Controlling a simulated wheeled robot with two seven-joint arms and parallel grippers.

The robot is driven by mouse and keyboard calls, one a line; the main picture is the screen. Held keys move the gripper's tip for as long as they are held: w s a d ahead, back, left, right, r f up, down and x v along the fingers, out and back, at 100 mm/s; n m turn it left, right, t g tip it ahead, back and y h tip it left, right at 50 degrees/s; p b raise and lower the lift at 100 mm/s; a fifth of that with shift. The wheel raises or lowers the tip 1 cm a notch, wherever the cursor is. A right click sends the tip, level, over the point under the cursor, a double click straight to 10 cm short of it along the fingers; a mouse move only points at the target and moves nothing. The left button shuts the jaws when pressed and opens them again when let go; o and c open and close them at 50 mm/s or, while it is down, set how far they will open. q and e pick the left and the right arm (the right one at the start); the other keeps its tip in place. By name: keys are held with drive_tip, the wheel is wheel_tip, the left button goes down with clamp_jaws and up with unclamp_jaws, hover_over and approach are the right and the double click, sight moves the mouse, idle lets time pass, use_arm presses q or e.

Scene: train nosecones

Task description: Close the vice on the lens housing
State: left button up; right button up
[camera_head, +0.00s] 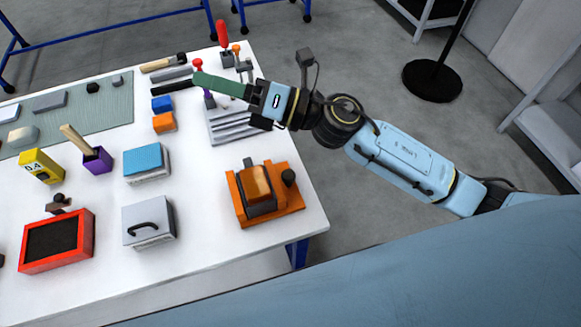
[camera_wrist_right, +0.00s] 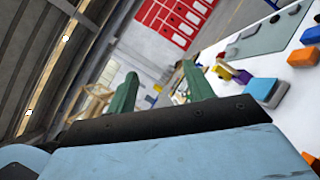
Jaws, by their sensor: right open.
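The orange vice (camera_head: 291,208) sits at the near right corner of the white table, with a dark knob at its right. An orange block (camera_head: 256,182) with a dark lower part sits in the middle of the vice; I cannot tell for sure that it is the lens housing, or whether the jaws touch it. My right gripper (camera_head: 205,82) is over the far right part of the table, well away from the vice, its green fingers pointing left. In the right wrist view its two green fingers (camera_wrist_right: 160,75) stand apart with nothing held between them. My left gripper is not in view.
On the table (camera_head: 205,215) stand a grey box with a handle (camera_head: 147,220), a red-framed tray (camera_head: 86,232), a blue-topped box (camera_head: 144,160) and a purple holder (camera_head: 98,162). A grey slotted rack (camera_head: 234,125) lies below my right gripper. Bare tabletop surrounds the vice's left side.

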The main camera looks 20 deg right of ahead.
wheel_tip(320, 180, down, 5)
drive_tip(key=s+n+g+h, duration=0.2)
drive_tip(key=s+n+g, duration=0.1)
drive_tip(key=n+g, duration=0.6)
drive_tip(key=n+g+h, duration=0.2)
drive_tip(key=n+h, duration=0.7)
drive_tip(key=h, duration=0.4)
approach(289, 174)
drive_tip(key=p+x, duration=0.2)
drive_tip(key=x, duration=0.6)
drive_tip(key=shift+f, duration=0.4)
drive_tip(key=c, duration=1)
drive_tip(key=shift+o, duration=0.2)
drive_tip(key=shift+m+t+y+p, duration=0.35)
drive_tip(key=shift+m+t, duration=0.35)
drive_tip(key=shift+m, duration=0.9)
